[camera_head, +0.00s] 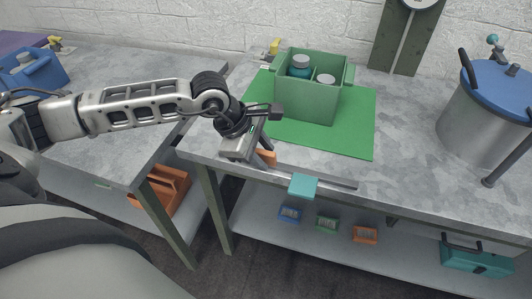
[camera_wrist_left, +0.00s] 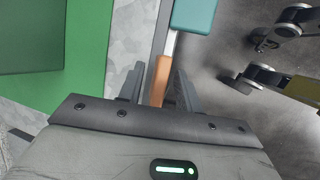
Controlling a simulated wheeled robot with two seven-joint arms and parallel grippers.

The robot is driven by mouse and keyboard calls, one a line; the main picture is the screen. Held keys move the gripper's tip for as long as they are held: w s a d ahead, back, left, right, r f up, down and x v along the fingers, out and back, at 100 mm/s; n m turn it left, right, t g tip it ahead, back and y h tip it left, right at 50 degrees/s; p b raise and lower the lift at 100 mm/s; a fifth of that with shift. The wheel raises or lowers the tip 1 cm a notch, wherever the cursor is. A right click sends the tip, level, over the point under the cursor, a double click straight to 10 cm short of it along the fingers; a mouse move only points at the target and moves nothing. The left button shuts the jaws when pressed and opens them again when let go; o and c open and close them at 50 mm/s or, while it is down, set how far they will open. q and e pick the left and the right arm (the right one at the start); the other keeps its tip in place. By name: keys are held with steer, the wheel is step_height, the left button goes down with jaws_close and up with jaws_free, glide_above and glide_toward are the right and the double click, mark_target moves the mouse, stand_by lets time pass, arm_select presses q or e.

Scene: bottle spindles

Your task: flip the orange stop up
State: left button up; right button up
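The orange stop (camera_head: 267,157) is at the left part of a metal rail (camera_head: 330,182) along the front edge of the workbench. In the left wrist view the stop (camera_wrist_left: 161,82) shows as a narrow orange piece between the fingers. A teal block (camera_head: 303,186) sits on the rail to the right of the stop; it also shows in the left wrist view (camera_wrist_left: 194,14). My left gripper (camera_wrist_left: 160,88) is open, its fingers on either side of the stop. I cannot tell whether either finger touches it. The gripper hides part of the stop in the head view.
A green crate (camera_head: 309,101) with bottles stands on a green mat (camera_head: 358,135) behind the rail. A large pot (camera_head: 470,125) with a blue lid stands at the right. Small bins and an orange crate (camera_head: 160,193) are on the lower shelves.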

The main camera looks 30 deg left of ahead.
arm_select(q)
steer(key=shift+x, duration=1)
arm_select(e)
steer(key=shift+s, duration=0.1)
arm_select(q)
jaws_close()
steer(key=shift+w+a+n+g+b, duration=0.15)
steer(key=shift+w+g+b, duration=0.15)
steer(key=shift+g, duration=0.2)
steer(key=shift+w+d+n+g+b, duration=0.15)
steer(key=shift+w+g+b, duration=0.15)
steer(key=shift+g, duration=0.2)
steer(key=shift+a+r+g+h, duration=0.15)
steer(key=shift+g+h, duration=0.15)
steer(key=shift+g, duration=0.1)
arm_select(e)
steer(key=shift+f, duration=0.2)
arm_select(q)
jaws_free()
arm_select(e)
steer(key=shift+f, duration=0.1)
